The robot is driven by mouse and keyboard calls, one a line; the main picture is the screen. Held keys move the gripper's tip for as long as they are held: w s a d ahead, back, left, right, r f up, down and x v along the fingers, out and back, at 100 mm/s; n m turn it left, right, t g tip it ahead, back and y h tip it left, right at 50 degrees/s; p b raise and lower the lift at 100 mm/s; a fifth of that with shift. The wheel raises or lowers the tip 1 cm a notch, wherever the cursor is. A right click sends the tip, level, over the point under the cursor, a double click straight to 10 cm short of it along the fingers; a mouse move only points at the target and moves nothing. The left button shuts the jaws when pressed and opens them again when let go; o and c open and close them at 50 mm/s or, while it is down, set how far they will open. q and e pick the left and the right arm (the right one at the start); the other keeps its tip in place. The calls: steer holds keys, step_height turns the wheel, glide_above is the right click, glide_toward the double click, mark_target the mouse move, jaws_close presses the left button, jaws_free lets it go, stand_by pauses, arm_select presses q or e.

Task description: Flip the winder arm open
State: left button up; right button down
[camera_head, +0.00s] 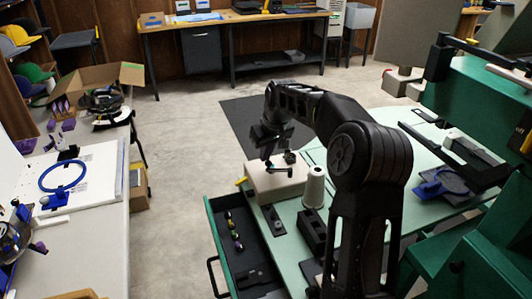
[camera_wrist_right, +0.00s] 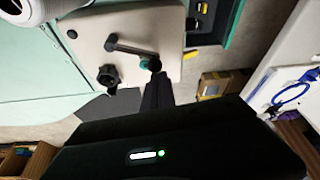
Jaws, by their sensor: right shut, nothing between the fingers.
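The winder is a beige box (camera_head: 262,188) on the corner of the green table, above the open drawer. In the right wrist view, the box (camera_wrist_right: 130,20) has a grey winder arm (camera_wrist_right: 132,48) lying across its top, with a dark and teal end. A black knob (camera_wrist_right: 108,76) sits beside the arm. My right gripper (camera_head: 268,158) is over the box, pointing down. In the wrist view its shut fingers (camera_wrist_right: 156,80) have their tips at or very near the arm's teal end; I cannot tell if they touch. My left gripper is not in view.
A white thread cone (camera_head: 314,187) stands right of the winder, close to my right arm. The open drawer (camera_head: 213,232) holds several small spools. A blue hoop (camera_head: 62,176) lies on the left bench. Green machinery (camera_head: 480,110) stands at the right. The floor between is clear.

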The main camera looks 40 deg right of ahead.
steer(key=shift+s+a+n+y, duration=0.3)
steer(key=shift+s+n, duration=0.1)
steer(key=shift+n, duration=0.3)
steer(key=shift+s+a+n+y, duration=0.25)
steer(key=shift+s+n, duration=0.15)
steer(key=shift+n, duration=0.3)
steer(key=shift+w, duration=0.1)
steer(key=shift+w+d+r, duration=0.1)
steer(key=shift+w+d, duration=0.05)
steer(key=shift+d, duration=0.1)
steer(key=shift+w+d+p, duration=0.25)
steer(key=shift+d+p, duration=0.1)
steer(key=shift+p, duration=0.1)
steer(key=v, duration=0.7)
steer(key=shift+s+r+b, duration=0.15)
steer(key=shift+r+b, duration=0.15)
steer(key=shift+f, duration=0.1)
